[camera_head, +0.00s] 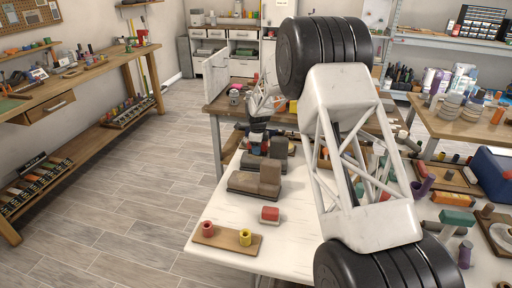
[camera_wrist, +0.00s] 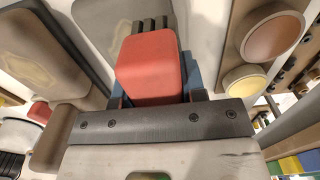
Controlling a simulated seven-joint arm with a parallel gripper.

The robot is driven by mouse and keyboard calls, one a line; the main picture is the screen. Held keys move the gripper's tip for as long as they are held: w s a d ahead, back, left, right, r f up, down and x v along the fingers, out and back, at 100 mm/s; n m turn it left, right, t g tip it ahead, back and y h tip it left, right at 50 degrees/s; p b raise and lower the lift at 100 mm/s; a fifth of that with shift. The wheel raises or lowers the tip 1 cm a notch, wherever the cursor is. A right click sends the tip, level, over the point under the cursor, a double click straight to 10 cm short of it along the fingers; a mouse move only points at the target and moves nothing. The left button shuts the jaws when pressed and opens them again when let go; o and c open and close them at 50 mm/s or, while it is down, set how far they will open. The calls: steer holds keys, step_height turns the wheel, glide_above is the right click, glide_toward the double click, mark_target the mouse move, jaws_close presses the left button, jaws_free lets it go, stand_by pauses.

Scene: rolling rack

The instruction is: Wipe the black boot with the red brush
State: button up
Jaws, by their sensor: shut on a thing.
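My gripper (camera_head: 257,149) is over the far part of the white table, among the boots. In the wrist view its blue fingers (camera_wrist: 188,75) are shut on a red block-shaped brush (camera_wrist: 150,70); grey ridges show beyond it. A brown-grey boot (camera_head: 262,182) stands on the table nearer the camera. A darker boot (camera_head: 279,149) stands behind it, close to the right of my gripper and partly hidden. None looks fully black. In the wrist view a brown-grey shape (camera_wrist: 45,50) lies left of the brush. Contact between brush and boot cannot be told.
Another red block with a pale base (camera_head: 269,215) lies on the white table (camera_head: 205,245). A wooden board (camera_head: 220,236) with a red and a yellow cup is at the near left edge. My arm hides the table's middle. Several tools and parts crowd the right side.

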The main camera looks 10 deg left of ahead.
mark_target(257, 157)
steer(key=shift+s+d, duration=0.15)
steer(key=shift+s, duration=1.3)
steer(key=shift+s+d, duration=0.15)
steer(key=shift+s, duration=1.3)
steer(key=shift+w+a+r, duration=0.1)
steer(key=shift+w, duration=1.7)
steer(key=shift+w+a, duration=0.1)
steer(key=shift+w, duration=0.65)
steer(key=shift+w+a, duration=0.1)
steer(key=shift+w, duration=1)
steer(key=shift+s+r, duration=0.1)
steer(key=shift+r, duration=4.1)
steer(key=shift+f, duration=0.15)
steer(key=shift+d+f, duration=0.25)
steer(key=shift+f, duration=1.3)
steer(key=shift+d+f, duration=0.2)
steer(key=shift+f, duration=1.35)
